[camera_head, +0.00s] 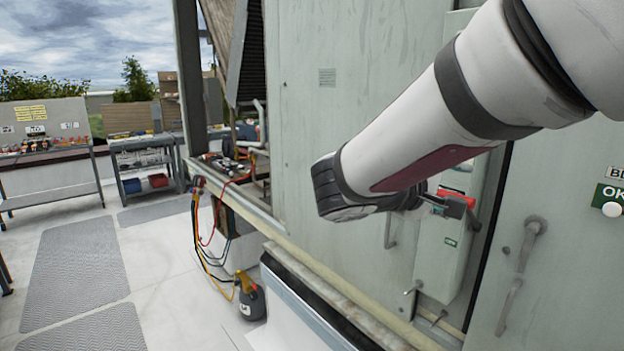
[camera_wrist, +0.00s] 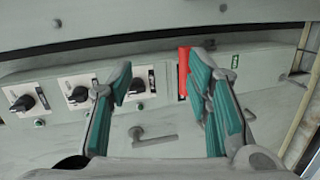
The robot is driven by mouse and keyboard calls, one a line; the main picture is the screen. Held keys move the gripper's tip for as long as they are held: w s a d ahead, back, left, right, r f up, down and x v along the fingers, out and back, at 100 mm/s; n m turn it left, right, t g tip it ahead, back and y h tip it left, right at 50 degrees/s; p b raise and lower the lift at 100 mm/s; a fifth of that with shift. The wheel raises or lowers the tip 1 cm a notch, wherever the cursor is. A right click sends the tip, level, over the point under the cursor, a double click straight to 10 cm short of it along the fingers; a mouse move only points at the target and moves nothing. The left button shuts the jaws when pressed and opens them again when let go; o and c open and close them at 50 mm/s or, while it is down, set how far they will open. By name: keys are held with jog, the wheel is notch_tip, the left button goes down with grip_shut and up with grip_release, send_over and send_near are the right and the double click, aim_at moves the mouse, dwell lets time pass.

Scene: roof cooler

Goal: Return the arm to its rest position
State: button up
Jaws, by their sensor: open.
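My arm (camera_head: 430,130) reaches in from the upper right of the head view, in front of a tall grey cabinet. Its wrist hides most of my gripper there, and only a dark part shows beside a grey switch box (camera_head: 443,262). In the wrist view my gripper (camera_wrist: 162,82) is open, its two teal-padded fingers wide apart. Nothing is held between them. A grey panel lies beyond, with rotary knobs (camera_wrist: 78,95) and a lever handle (camera_wrist: 152,134). A red part (camera_wrist: 183,70) shows beside the right finger; I cannot tell whether they touch.
The cabinet door (camera_head: 350,130) stands close behind my arm. A door handle (camera_head: 522,245) sticks out at the right. Workbenches (camera_head: 50,160) stand farther left, with open floor (camera_head: 170,270) between.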

jog(key=s+d+f+m+g+y, duration=0.1)
jog(key=s+f+m+g+y, duration=0.45)
jog(key=s, duration=0.95)
jog(key=s+a+f+t+y, duration=0.3)
jog(key=s+a+y, duration=0.3)
jog(key=a+y, duration=0.2)
jog(key=shift+a+f+n+t, duration=0.3)
jog(key=shift+a+n+t, duration=0.15)
jog(key=shift+a, duration=0.5)
jog(key=shift+y, duration=0.25)
